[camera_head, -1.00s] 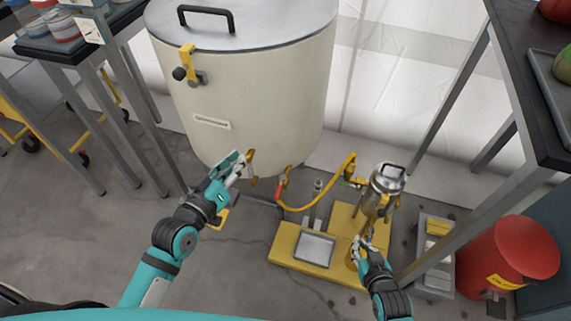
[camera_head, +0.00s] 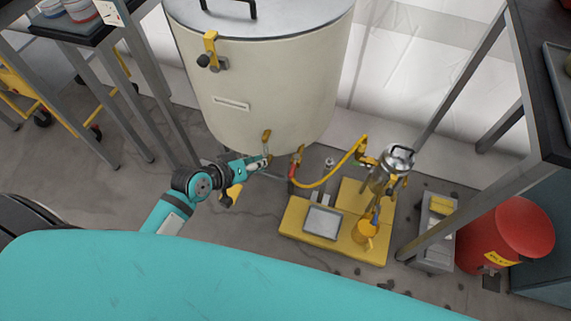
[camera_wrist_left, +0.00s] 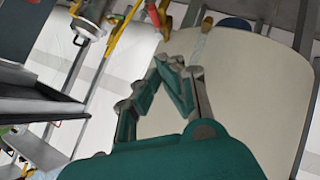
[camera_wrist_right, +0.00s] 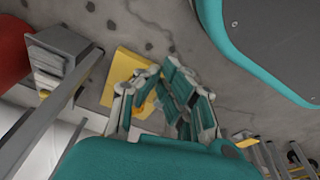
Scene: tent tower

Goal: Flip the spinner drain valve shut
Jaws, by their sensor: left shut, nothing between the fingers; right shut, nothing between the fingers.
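The spinner (camera_head: 275,95) is a large cream drum with a grey lid; it also fills much of the left wrist view (camera_wrist_left: 255,80). A yellow lever (camera_head: 267,136) stands upright at its lower front edge. Right of it, a red-handled valve (camera_head: 293,168) joins a yellow hose. I cannot tell for certain which is the drain valve. My left gripper (camera_head: 266,161) is shut and empty, just below the yellow lever; contact is unclear. Its fingers also show in the left wrist view (camera_wrist_left: 180,75). My right gripper (camera_wrist_right: 165,75) is shut and empty above the floor, outside the head view.
The yellow hose (camera_head: 325,181) runs to a metal canister (camera_head: 397,160) above a yellow platform (camera_head: 300,222). A red drum (camera_head: 505,235) and a grey bin (camera_head: 432,250) stand at right. Metal table legs flank both sides.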

